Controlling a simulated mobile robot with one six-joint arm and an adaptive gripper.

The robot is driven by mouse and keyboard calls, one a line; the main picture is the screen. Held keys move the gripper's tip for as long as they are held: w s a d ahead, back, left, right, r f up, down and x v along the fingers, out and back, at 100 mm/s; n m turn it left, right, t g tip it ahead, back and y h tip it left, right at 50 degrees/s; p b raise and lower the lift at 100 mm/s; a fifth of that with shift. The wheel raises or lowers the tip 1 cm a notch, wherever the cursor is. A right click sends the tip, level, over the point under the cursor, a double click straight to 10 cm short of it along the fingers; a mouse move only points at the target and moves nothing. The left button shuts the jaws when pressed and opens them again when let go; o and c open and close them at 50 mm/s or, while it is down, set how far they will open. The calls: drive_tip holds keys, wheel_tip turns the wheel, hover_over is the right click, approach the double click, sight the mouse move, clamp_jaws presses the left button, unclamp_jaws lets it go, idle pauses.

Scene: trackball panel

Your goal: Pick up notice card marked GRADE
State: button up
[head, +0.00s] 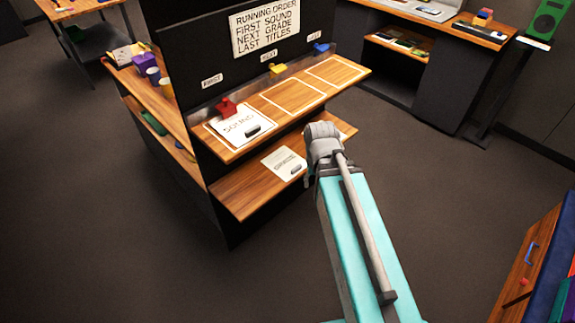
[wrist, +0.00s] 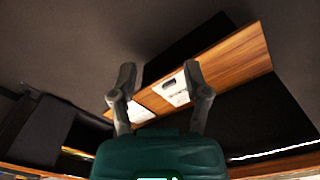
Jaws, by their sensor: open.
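The white notice card marked GRADE (head: 281,159) lies flat on the lower wooden shelf (head: 235,190) of the dark panel, with a dark handle at its front right. In the wrist view, a white card with a dark handle (wrist: 172,85) lies beside the right finger and seems to be the same card. My gripper (wrist: 158,76) is open and empty, its two fingers apart over the shelf area. In the head view, my arm's end is just right of the card, and the fingertips are hidden there.
A card marked SOUND (head: 236,126) lies in the left outlined slot of the upper shelf, by a red clip (head: 226,107). The other two slots are bare. Another white card (wrist: 139,113) shows in the wrist view. The upper shelf overhangs the lower one.

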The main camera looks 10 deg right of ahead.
drive_tip(key=w+a+f+m+t+h+b, duration=0.1)
drive_tip(key=w+f+m+h+b, duration=0.15)
drive_tip(key=w+f+b, duration=0.5)
drive_tip(key=w+a+f+m+t+h+b, duration=0.2)
drive_tip(key=w+f+m+b, duration=0.2)
drive_tip(key=w+f+b, duration=0.35)
drive_tip(key=m+t+h+b, duration=0.1)
drive_tip(key=m+h+b, duration=0.1)
drive_tip(key=m+b, duration=0.25)
approach(296, 168)
drive_tip(key=shift+s+a+r+y+b, duration=0.15)
drive_tip(key=shift+s+r+y+b, duration=0.15)
drive_tip(key=shift+s+r, duration=0.3)
drive_tip(key=shift+f+t, duration=0.15)
drive_tip(key=shift+t, duration=0.15)
drive_tip(key=b+x, duration=0.4)
drive_tip(key=shift+w+f, duration=0.1)
drive_tip(key=shift+f, duration=0.2)
drive_tip(key=shift+b+x, duration=0.7)
drive_tip(key=shift+x, duration=0.35)
drive_tip(key=shift+r, duration=0.15)
drive_tip(key=shift+w+d, duration=0.1)
drive_tip(key=shift+d, duration=0.15)
